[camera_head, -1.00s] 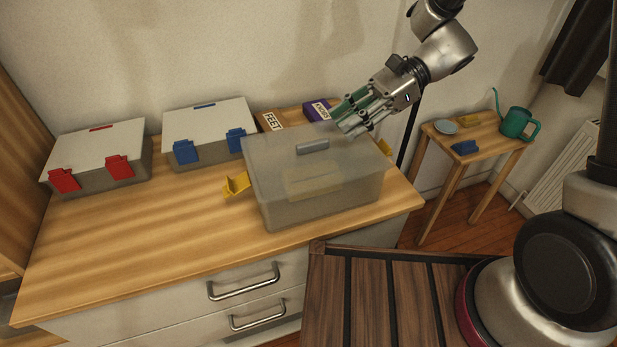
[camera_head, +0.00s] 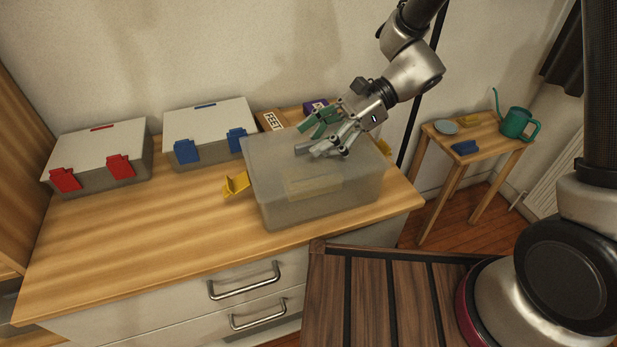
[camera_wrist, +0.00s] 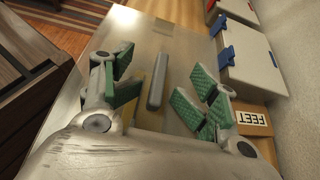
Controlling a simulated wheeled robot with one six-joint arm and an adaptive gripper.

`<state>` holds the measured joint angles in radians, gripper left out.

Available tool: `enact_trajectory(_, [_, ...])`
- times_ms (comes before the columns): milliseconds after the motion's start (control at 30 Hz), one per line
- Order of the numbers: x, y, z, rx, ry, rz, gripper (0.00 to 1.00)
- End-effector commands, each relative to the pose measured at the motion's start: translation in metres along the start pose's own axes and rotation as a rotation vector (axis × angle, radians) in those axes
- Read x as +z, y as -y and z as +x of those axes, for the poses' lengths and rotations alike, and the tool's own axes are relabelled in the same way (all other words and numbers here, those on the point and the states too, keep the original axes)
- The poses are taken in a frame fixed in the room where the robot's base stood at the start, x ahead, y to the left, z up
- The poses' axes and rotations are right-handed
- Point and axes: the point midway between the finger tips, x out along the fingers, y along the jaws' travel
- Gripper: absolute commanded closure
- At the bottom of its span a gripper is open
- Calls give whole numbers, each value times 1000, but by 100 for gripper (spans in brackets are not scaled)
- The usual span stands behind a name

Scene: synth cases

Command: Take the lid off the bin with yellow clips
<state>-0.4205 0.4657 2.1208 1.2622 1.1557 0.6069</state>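The bin with yellow clips (camera_head: 320,200) is a translucent grey box near the right end of the wooden counter. Its clear lid (camera_head: 265,150) is on, with a grey bar handle (camera_head: 304,148) in the middle. The left yellow clip (camera_head: 236,185) hangs swung out from the side; the right yellow clip (camera_head: 384,147) also sticks out, partly seen. My gripper (camera_head: 325,140) is open just above the lid. In the wrist view, the handle (camera_wrist: 157,82) lies between the green-padded fingers (camera_wrist: 160,95), with space on both sides. No contact with the handle shows.
A bin with red clips (camera_head: 98,155) and a bin with blue clips (camera_head: 209,130) stand left on the counter (camera_head: 130,245). Boxes, one marked FEET (camera_head: 272,121), sit behind. A side table (camera_head: 480,146) with a green watering can (camera_head: 517,122) stands right.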

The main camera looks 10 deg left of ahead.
Motion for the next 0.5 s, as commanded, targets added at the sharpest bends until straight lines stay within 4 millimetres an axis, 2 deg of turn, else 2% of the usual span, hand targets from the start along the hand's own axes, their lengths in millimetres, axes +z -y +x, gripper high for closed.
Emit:
enact_trajectory(33, [-10,-5,2,11,-18,14,65])
enact_trajectory(67, [-10,-5,1,10,-18,14,68])
enact_trajectory(500, [-9,-5,1,9,-18,15,71])
